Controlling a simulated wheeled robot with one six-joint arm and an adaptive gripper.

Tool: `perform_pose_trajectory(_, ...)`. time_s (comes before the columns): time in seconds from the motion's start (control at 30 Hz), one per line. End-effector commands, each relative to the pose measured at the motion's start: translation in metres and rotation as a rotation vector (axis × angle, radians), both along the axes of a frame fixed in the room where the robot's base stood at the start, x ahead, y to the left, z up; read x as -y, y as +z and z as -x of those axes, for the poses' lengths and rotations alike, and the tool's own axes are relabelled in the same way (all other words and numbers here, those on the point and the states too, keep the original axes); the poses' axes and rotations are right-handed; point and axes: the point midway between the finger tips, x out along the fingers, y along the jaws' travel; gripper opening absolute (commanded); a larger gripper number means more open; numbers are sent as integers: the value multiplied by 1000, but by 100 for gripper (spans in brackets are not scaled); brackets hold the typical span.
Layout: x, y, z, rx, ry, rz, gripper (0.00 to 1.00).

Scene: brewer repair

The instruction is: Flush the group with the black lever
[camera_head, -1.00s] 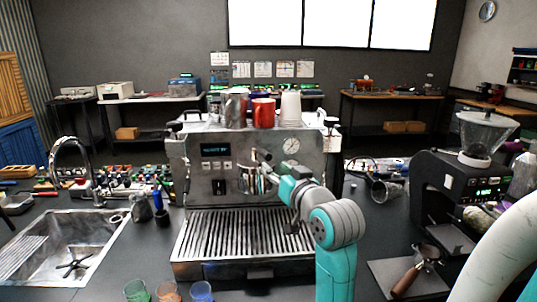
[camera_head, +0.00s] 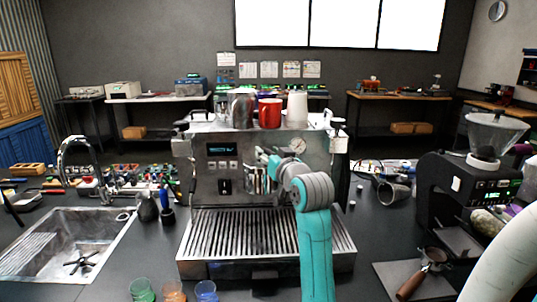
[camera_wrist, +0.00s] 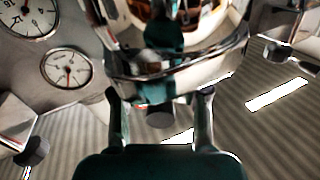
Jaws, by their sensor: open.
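The espresso machine (camera_head: 310,170) stands in the middle of the counter, with its slotted drip tray (camera_head: 265,235) in front. My gripper (camera_head: 262,158) is at the machine's front by the shiny group area, partly hidden by my wrist. In the wrist view my gripper (camera_wrist: 160,92) is open, its two fingers apart on either side of a dark round knob-like end (camera_wrist: 159,117) below a chrome ring (camera_wrist: 180,82). I cannot tell whether the fingers touch it, or whether it is the black lever. A black control (camera_head: 224,187) shows on the front panel, left of my gripper.
Cups, including a red mug (camera_head: 270,112), stand on the machine. The grinder (camera_head: 470,190) is to the right, with a portafilter (camera_head: 422,272) on a mat before it. A sink (camera_head: 65,245) is at left. Several small glasses (camera_head: 172,291) stand at the front edge.

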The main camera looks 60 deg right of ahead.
Motion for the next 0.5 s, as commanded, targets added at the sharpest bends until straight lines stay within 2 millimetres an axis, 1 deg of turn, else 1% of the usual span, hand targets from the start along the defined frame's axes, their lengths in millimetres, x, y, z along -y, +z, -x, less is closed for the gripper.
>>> perform_pose_trajectory(0.23,0,0,-1,1,0,1,45)
perform_pose_trajectory(0.27,0,0,-1,1,0,1,40)
perform_pose_trajectory(0.3,0,0,-1,1,0,1,30)
perform_pose_trajectory(0.37,0,0,-1,1,0,1,15)
perform_pose_trajectory(0.4,0,0,0,1,0,1,5)
perform_pose_trajectory(0.43,0,0,0,1,0,1,0)
perform_pose_trajectory(0.5,0,0,0,1,0,1,0)
